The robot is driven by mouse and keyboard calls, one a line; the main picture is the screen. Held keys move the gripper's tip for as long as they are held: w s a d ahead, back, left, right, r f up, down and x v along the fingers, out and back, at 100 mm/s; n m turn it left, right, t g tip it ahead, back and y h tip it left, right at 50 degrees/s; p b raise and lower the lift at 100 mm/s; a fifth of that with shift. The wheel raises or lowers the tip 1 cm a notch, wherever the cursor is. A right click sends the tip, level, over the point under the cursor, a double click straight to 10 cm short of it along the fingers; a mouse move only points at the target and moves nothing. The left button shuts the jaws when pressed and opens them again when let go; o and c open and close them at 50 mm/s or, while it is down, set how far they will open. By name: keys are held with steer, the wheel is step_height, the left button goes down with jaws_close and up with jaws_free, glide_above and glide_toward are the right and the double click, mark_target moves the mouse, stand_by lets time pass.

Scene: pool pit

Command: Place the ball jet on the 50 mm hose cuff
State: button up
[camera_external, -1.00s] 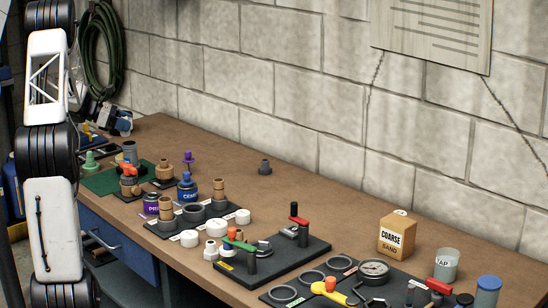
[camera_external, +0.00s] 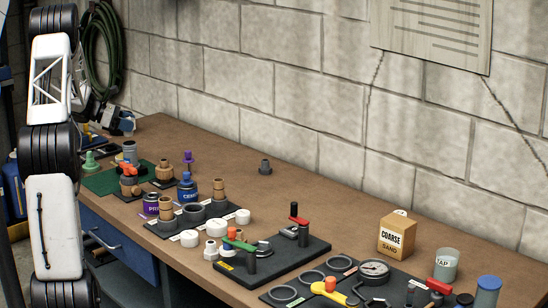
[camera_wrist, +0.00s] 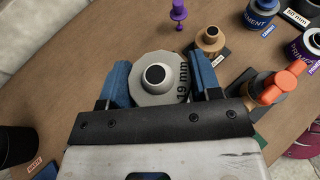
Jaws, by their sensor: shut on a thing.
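The ball jet is a grey collar (camera_wrist: 165,98) marked "19 mm" around a white ball (camera_wrist: 157,76) with a dark hole. My gripper (camera_wrist: 161,85) is shut on it, with a blue finger on each side. In the external view, my gripper (camera_external: 118,122) is small, partly hidden by my arm, above the bench's far-left end. A label reading "50 mm" (camera_wrist: 297,18) marks a dark cuff (camera_wrist: 304,8), cut off at the wrist view's top right, apart from my gripper. The external view shows a dark rack of cuffs (camera_external: 193,211); I cannot read their sizes there.
A purple fitting (camera_wrist: 178,12), a tan fitting (camera_wrist: 210,38), a cement can (camera_wrist: 260,12), a primer can (camera_wrist: 308,42) and an orange-handled valve (camera_wrist: 272,88) stand near my gripper. A black cup (camera_wrist: 15,146) is lower left. Bare bench (camera_external: 320,195) lies along the wall.

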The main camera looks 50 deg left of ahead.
steer(key=shift+f, duration=1.2)
steer(key=shift+f, duration=0.1)
steer(key=o, duration=0.9)
steer(key=shift+s+a+r, duration=0.1)
steer(key=shift+s+r, duration=0.05)
steer(key=shift+r, duration=0.05)
steer(key=v, duration=1.1)
steer(key=shift+s+a, duration=0.15)
steer(key=shift+s, duration=0.1)
steer(key=shift+r, duration=0.15)
